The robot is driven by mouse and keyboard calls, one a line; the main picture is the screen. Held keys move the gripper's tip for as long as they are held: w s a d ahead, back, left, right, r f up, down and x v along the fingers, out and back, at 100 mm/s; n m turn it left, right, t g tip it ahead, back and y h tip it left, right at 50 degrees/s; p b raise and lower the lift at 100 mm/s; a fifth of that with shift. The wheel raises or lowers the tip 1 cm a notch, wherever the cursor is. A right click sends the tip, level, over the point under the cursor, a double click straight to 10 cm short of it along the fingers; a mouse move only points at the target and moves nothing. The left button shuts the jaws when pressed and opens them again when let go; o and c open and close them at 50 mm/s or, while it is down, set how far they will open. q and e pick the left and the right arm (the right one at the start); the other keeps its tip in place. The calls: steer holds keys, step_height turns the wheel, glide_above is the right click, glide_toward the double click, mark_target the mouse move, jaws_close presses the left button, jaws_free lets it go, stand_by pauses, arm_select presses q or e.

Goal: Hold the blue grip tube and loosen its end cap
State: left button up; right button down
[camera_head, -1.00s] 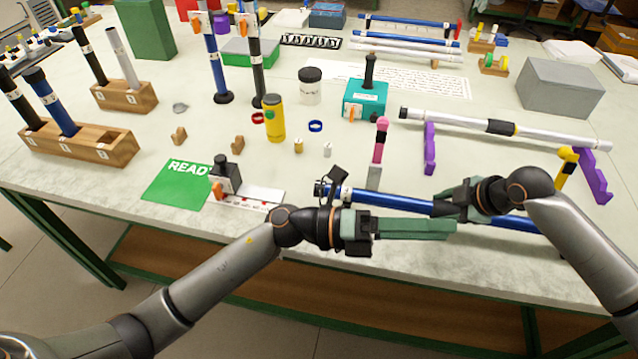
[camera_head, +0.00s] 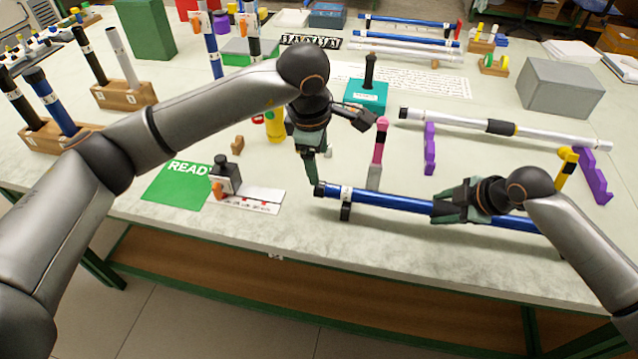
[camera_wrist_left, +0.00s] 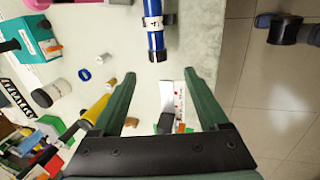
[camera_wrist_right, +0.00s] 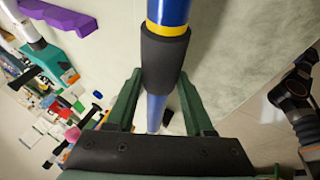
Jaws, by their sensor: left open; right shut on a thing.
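The blue grip tube (camera_head: 385,198) lies roughly level above the table's front edge, with white bands near its left end. Its dark end cap (camera_head: 319,189) is at that left end; it also shows in the left wrist view (camera_wrist_left: 158,57). My right gripper (camera_head: 460,203) is shut on the tube; the right wrist view shows the tube's dark sleeve (camera_wrist_right: 164,60) between its fingers. My left gripper (camera_head: 335,150) is open and empty, above and behind the capped end. In the left wrist view its fingers point toward that end, apart from it.
A green READY mat (camera_head: 175,186) and a small dark block (camera_head: 226,175) are to the left. A teal box (camera_head: 366,95) and a white tube on purple supports (camera_head: 430,150) stand further back.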

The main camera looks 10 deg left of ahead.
mark_target(320, 189)
arm_select(q)
steer(key=x, duration=1.1)
steer(key=shift+w+a+f, duration=0.3)
steer(key=shift+w+a, duration=0.05)
steer(key=shift+a, duration=0.05)
jaws_close()
